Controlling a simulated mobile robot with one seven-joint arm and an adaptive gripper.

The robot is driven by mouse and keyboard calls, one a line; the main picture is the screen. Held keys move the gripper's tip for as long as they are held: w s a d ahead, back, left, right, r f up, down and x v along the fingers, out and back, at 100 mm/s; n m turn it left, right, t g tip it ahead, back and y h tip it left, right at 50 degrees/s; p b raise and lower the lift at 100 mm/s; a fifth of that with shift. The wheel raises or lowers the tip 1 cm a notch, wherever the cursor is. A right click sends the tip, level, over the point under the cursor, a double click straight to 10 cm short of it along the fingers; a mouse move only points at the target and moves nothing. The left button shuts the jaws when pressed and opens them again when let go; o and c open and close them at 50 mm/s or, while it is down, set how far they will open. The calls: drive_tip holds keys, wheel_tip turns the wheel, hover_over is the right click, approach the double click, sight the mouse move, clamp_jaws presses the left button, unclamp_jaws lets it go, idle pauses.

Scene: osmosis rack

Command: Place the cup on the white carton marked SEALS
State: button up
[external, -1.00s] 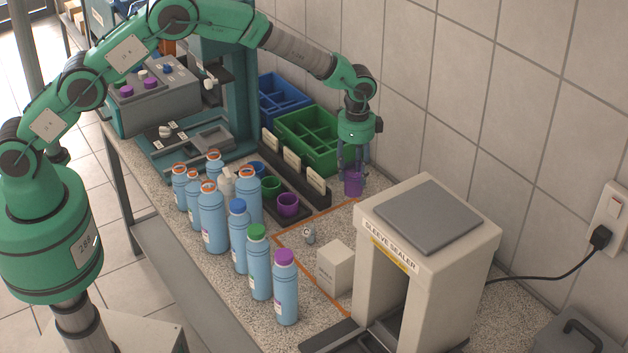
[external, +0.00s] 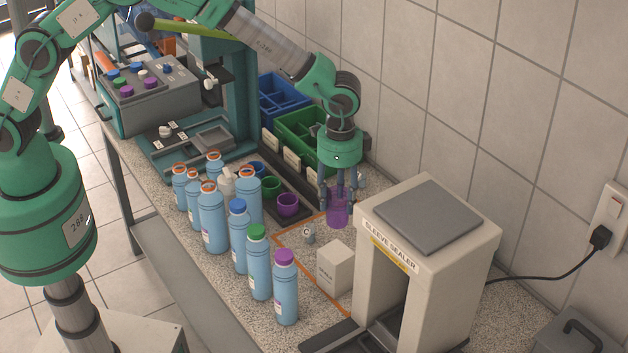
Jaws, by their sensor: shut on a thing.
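A purple cup (external: 337,212) is held in my gripper (external: 338,194), with the fingers shut around its upper part. The cup is upright and appears to be above the counter, behind the carton in the picture. The white carton marked SEALS (external: 335,268) stands on the counter to the left of the sleeve sealer; its top is bare. A second purple cup (external: 288,205) sits in the dark rack.
The beige sleeve sealer (external: 378,260) stands close to the right of the carton. Several blue bottles (external: 259,265) stand to the left. A small grey item (external: 309,234) lies behind the carton. Green bins (external: 300,128) stand at the back.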

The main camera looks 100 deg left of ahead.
sight(337, 217)
drive_tip(key=shift+f, duration=0.1)
drive_tip(key=shift+f+p, duration=0.45)
drive_tip(key=shift+f, duration=2.6)
drive_tip(key=shift+f+p, duration=0.3)
drive_tip(key=shift+f, duration=1.55)
drive_tip(key=shift+f, duration=0.15)
drive_tip(key=o, duration=0.8)
wheel_tip(337, 217, up, 12)
drive_tip(key=shift+r+b, duration=0.15)
drive_tip(key=shift+b, duration=0.8)
